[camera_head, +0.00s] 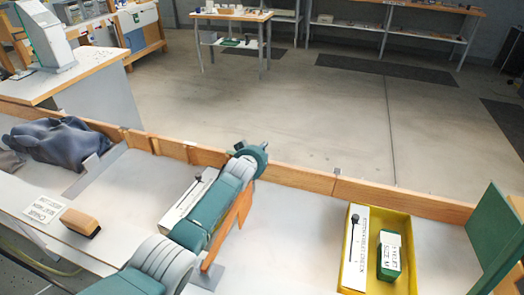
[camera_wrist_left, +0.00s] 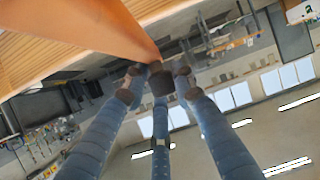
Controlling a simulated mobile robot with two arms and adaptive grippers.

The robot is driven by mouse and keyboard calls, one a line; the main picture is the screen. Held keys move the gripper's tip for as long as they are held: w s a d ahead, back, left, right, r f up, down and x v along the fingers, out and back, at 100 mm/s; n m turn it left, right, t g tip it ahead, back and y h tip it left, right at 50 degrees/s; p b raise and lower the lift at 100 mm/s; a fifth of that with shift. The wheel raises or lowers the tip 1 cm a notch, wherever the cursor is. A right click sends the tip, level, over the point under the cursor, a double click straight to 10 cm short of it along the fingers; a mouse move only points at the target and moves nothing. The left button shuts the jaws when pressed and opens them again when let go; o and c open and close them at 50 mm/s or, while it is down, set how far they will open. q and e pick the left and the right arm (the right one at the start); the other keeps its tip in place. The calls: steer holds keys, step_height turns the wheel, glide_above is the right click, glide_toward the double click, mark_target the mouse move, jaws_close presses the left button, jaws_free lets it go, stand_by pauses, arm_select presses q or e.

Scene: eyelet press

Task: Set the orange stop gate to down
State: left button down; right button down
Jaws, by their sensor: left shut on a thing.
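The orange stop gate (camera_head: 230,228) is a flat orange bar beside my left arm in the head view. It stands tilted, its low end near a grey plate and its upper end near my left gripper (camera_head: 250,156). In the left wrist view the gate (camera_wrist_left: 85,25) comes in from the top left, and its narrow end meets the fingertips. The fingers of my left gripper (camera_wrist_left: 158,78) are closed together on that end. My arm hides part of the gate's surroundings in the head view. My right gripper is not in view.
A yellow tray (camera_head: 404,222) with a white card and a green box (camera_head: 388,262) stands at right, with a green panel (camera_head: 497,236) beyond. A wooden block (camera_head: 80,221), a label card (camera_head: 44,210) and dark cloth (camera_head: 60,140) lie left. A wooden rail (camera_head: 310,180) edges the bench.

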arm_select(q)
steer(key=shift+w+a, duration=0.1)
steer(key=shift+a, duration=0.25)
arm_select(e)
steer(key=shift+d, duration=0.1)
arm_select(q)
steer(key=c, duration=1.5)
jaws_free()
steer(key=shift+f, duration=0.3)
steer(key=shift+s+a+r, duration=0.1)
steer(key=shift+s+r, duration=0.2)
steer(key=shift+s, duration=0.35)
steer(key=v, duration=1)
steer(key=shift+s+r, duration=0.15)
steer(key=shift+r, duration=0.2)
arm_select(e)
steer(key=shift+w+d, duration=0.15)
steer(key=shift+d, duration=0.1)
